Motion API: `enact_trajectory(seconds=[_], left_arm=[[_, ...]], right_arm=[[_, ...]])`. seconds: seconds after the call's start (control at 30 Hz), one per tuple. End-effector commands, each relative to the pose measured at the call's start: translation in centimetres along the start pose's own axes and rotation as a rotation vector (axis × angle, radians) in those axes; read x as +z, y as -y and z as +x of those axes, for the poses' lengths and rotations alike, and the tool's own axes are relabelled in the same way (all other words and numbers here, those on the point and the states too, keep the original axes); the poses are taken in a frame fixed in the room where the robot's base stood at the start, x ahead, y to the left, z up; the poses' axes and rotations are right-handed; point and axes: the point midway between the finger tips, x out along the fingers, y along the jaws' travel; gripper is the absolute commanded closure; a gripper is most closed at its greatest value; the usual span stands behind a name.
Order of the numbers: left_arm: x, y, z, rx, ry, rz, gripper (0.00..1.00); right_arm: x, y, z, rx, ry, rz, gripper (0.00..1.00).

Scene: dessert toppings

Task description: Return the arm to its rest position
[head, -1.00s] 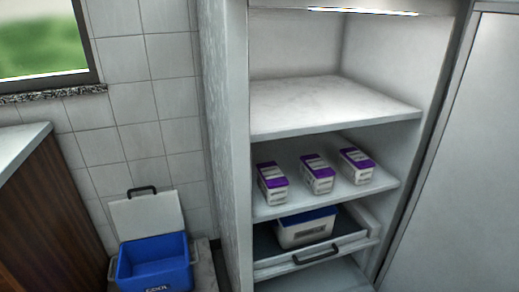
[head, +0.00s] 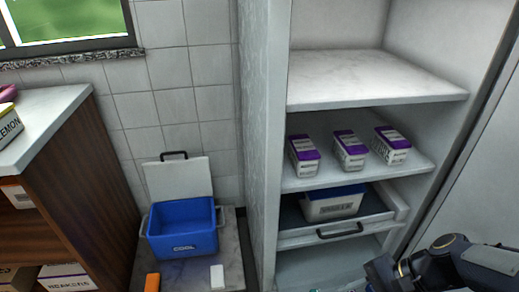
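Part of my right arm (head: 452,262), dark with a light panel and a thin yellow ring, shows at the lower right corner of the head view, in front of the lower part of the open fridge. My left arm and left gripper are not in view.
The open fridge holds several purple-lidded cartons (head: 350,150) on a shelf (head: 412,169); its top shelf (head: 370,80) is bare. Below, a pulled-out drawer (head: 290,236) holds a blue-lidded tub (head: 333,208). An open blue cooler (head: 183,240) stands left, beside a wooden counter (head: 75,165).

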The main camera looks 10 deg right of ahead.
Motion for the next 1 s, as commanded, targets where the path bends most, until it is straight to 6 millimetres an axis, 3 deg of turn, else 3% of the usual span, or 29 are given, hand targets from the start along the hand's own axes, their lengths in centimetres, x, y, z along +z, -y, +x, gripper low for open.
enact_trajectory(seconds=[0.03,0.2,0.57,0.6,0.87,1.0], left_arm=[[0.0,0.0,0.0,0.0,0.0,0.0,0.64],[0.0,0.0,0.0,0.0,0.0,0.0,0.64],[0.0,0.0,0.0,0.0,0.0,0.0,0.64],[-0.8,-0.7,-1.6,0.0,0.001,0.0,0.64],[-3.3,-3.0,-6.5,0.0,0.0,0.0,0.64],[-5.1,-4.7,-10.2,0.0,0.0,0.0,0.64]], right_arm=[[1.3,0.2,-0.4,0.022,-0.067,-0.157,0.66],[3.5,0.2,-1.6,0.079,-0.256,-0.577,0.66],[6.1,0.7,-3.7,0.113,-0.558,-1.156,0.66],[7.1,1.4,-5.0,0.118,-0.552,-1.147,0.66],[10.4,3.7,-9.3,0.118,-0.546,-1.135,0.66],[12.9,5.4,-12.5,0.118,-0.545,-1.134,0.66]])
